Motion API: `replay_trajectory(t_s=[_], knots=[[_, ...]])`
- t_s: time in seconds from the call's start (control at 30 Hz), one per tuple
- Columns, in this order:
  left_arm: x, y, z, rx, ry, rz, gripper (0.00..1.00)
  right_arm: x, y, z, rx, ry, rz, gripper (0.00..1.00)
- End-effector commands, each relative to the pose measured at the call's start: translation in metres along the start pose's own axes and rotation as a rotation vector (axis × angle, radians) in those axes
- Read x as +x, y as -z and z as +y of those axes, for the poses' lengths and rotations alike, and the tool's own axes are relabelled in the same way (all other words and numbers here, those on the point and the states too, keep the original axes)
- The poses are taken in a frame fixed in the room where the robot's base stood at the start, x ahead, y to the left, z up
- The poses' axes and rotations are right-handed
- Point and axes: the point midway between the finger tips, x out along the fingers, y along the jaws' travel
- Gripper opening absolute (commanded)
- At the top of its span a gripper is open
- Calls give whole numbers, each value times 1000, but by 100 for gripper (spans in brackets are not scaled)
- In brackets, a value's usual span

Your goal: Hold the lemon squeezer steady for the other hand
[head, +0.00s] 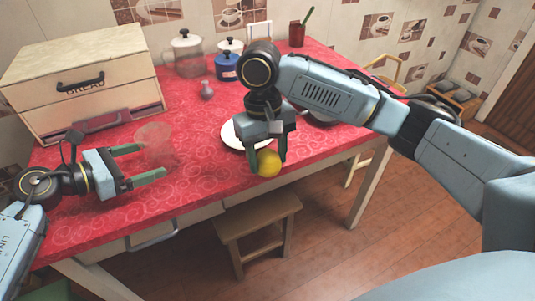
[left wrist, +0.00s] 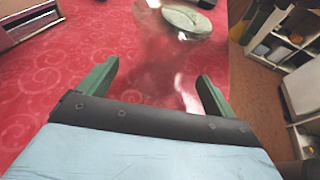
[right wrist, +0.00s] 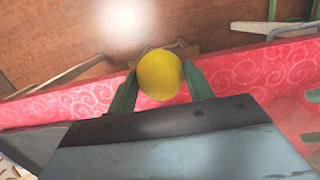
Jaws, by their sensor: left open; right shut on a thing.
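A clear, pink-tinted see-through vessel (head: 158,135), seemingly the lemon squeezer, stands on the red cloth left of the plate. It also shows faintly in the left wrist view (left wrist: 165,60), ahead of and between the fingertips; its exact shape is hard to make out. My left gripper (head: 152,161) is open beside it, fingers pointing right; I cannot tell whether they touch it. My right gripper (head: 267,161) points down near the table's front edge, shut on a yellow lemon (head: 269,164). In the right wrist view the lemon (right wrist: 160,74) sits between both fingertips.
A white plate (head: 229,136) lies partly behind my right gripper. A bread box (head: 82,80) stands at the back left, with a glass jar (head: 186,55), a blue pot (head: 228,68) and a small grey shaker (head: 206,90) further right. A wooden stool (head: 257,212) is below the front edge.

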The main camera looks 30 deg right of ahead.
Motion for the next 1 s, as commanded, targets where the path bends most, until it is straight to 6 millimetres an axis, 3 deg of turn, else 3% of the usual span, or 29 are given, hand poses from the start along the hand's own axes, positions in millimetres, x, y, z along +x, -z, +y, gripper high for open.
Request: replay_trajectory(t_s=[0.3,0.67,1.0], knots=[[32,1,1,1,-2,-1,91,17,2,0,0,0,0,33],[36,0,0,0,-1,-1,91,17,3,0,0,0,0,33],[36,0,0,0,-1,-1,52,18,3,0,0,0,0,33]])
